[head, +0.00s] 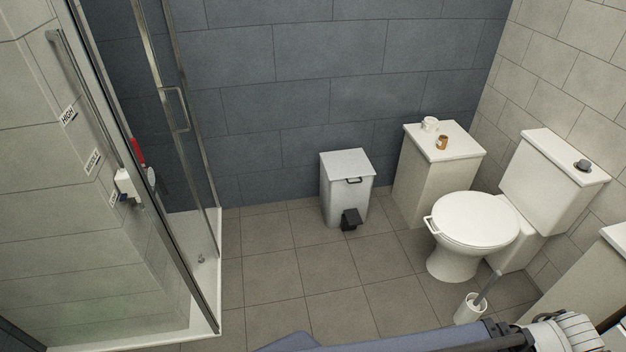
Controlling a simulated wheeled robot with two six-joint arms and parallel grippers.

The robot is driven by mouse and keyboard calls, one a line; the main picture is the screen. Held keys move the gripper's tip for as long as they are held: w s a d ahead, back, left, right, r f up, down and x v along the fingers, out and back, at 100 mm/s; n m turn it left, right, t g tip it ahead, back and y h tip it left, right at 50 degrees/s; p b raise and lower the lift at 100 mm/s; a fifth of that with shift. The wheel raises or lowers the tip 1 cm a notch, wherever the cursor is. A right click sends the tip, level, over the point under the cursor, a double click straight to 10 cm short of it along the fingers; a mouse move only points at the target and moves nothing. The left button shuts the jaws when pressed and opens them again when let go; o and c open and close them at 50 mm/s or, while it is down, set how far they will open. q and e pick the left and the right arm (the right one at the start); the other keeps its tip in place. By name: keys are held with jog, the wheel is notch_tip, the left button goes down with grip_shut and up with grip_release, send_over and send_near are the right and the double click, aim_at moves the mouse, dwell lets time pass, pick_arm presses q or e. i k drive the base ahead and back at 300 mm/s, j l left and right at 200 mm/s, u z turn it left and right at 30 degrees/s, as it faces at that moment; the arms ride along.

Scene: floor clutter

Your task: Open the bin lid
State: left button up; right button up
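A pale grey bin (336,205) stands on the tiled floor against the dark blue wall, left of a cream cabinet. A black foot pedal (350,219) sits at the bottom front of the bin. Neither of my grippers can be made out in the head view. Parts that look like my own arm or body cross the bottom edge, well in front of the bin.
A toilet (475,219) stands right of the cream cabinet (420,185), which carries small items. A toilet brush in a white holder (469,309) stands on the floor at the lower right. A glass shower enclosure (211,290) fills the left. The floor (293,262) before the bin is clear.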

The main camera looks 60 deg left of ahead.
aim_at(350, 163)
jog(key=u, duration=1.9)
jog(key=i+l+u, duration=0.3)
jog(key=i+l, duration=0.55)
jog(key=i, duration=0.4)
jog(key=i+l+u, duration=0.3)
jog(key=i+l, duration=0.85)
